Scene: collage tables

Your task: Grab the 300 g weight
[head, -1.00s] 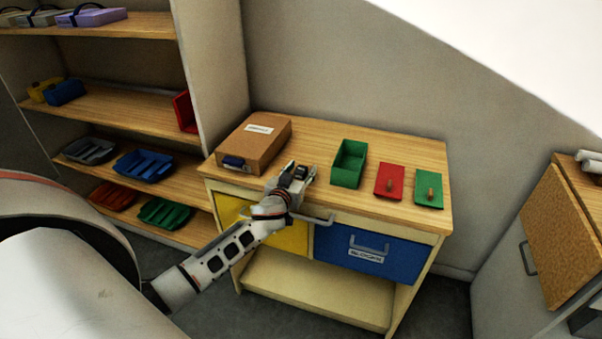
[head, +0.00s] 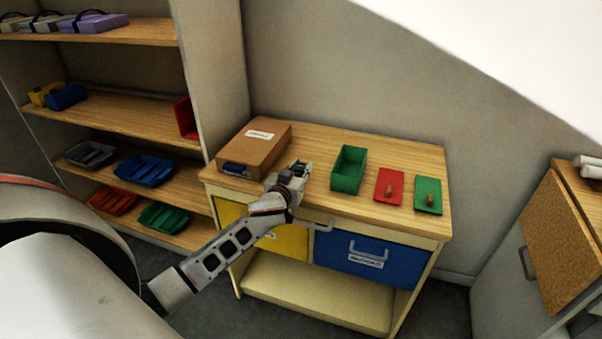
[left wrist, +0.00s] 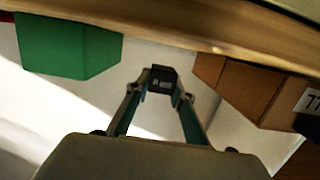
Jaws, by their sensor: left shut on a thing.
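My left gripper (head: 303,168) is over the wooden worktop, between the cardboard box and the open green bin. In the left wrist view its two fingers (left wrist: 162,92) are closed on a small dark block, the weight (left wrist: 162,80), held at the fingertips. The block has a small pale marking that is too blurred to read, so I cannot confirm 300 g. In the head view the gripper mostly hides the block. In the left wrist view the block appears apart from the worktop. My right gripper is not in view.
The worktop (head: 330,140) holds the cardboard box (head: 262,146), green bin (head: 349,170), red plate (head: 389,184) and green plate (head: 428,194), each plate with a peg. Below are a yellow drawer (head: 290,240) and a blue drawer (head: 372,255). Shelves with trays stand left.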

